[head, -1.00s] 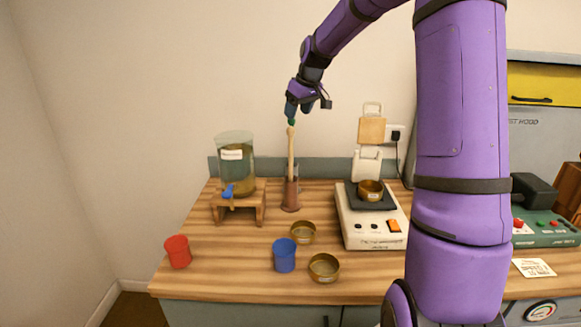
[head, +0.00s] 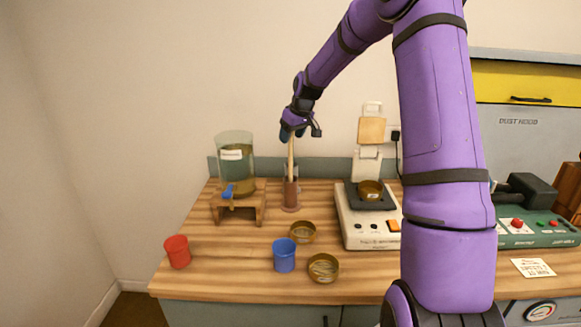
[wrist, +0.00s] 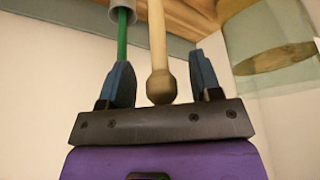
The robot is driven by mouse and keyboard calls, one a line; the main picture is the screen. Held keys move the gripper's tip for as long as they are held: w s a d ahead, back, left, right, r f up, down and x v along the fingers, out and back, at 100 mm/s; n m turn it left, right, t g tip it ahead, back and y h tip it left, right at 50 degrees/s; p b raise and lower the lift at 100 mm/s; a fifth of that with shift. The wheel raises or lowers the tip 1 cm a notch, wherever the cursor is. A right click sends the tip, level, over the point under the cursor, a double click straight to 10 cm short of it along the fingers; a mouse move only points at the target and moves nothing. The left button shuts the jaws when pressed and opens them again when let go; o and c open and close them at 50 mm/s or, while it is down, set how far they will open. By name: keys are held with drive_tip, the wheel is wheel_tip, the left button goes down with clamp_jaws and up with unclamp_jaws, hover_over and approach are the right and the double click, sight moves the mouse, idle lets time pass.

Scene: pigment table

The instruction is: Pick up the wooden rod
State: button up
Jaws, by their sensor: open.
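The wooden rod (head: 291,160) stands upright in a brown holder (head: 290,194) at the back of the table. In the wrist view the pale rod (wrist: 158,45) runs between my fingers, with its rounded knob end close to the palm. My gripper (head: 291,137) is over the rod's upper end, pointing down. In the wrist view my gripper (wrist: 162,80) is open, with a blue finger on each side of the rod and visible gaps to both. A green rod (wrist: 122,40) shows beside the left finger, its far end in a grey tube.
A glass tank (head: 235,165) on a wooden stand is left of the rod. A scale (head: 365,222) with a brass bowl is to the right. Red cup (head: 177,251), blue cup (head: 284,255) and two brass bowls (head: 323,267) are in front.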

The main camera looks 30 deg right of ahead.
drive_tip(key=shift+x, duration=0.85)
drive_tip(key=c, duration=1)
drive_tip(key=shift+r, duration=0.15)
